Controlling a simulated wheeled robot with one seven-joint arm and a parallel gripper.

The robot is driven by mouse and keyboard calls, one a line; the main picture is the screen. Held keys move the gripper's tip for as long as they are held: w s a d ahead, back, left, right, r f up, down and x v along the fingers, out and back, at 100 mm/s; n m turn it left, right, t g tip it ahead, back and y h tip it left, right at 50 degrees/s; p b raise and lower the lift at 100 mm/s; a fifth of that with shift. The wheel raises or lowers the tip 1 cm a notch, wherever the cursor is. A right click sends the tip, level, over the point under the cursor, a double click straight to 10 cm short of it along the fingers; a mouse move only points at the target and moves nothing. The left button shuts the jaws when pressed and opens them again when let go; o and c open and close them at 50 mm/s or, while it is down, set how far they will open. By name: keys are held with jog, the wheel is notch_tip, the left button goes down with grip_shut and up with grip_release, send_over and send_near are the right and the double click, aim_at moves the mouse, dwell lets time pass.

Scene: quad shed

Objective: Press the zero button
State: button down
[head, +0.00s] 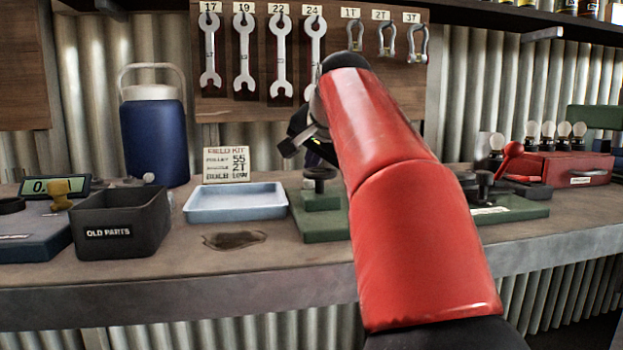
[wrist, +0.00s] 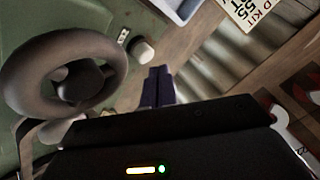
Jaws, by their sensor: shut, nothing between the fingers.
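No button marked zero can be read in either view. A pale round knob or button (wrist: 145,50) sits beside a small label on a green device in the wrist view; I cannot tell if it is the zero button. My gripper (wrist: 159,70) is shut and empty, its dark fingers just to the right of and below that knob in the picture; contact cannot be told. In the head view my gripper (head: 316,159) is mostly hidden behind my red arm, over the green base (head: 322,225). A display (head: 55,187) reading "0" stands at the far left.
A dark handwheel (wrist: 65,75) is close to my gripper. A pale blue tray (head: 235,202), an OLD PARTS bin (head: 122,222) and a blue jug (head: 155,140) stand to the left. A red bulb box (head: 570,168) is right. Wrenches (head: 281,60) hang behind.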

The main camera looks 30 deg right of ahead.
aim_at(308, 186)
jog(key=shift+w+a+r+g+p, duration=0.25)
jog(key=shift+a+r+p, duration=0.25)
jog(key=shift+p, duration=0.8)
jog(key=shift+w+a+r+g+p, duration=0.2)
jog(key=shift+r+p, duration=0.45)
jog(key=shift+p, duration=0.6)
jog(key=shift+r, duration=0.25)
jog(key=shift+s+d, duration=0.1)
jog(key=shift+d, duration=0.1)
jog(key=shift+d, duration=0.1)
jog(key=shift+s, duration=0.1)
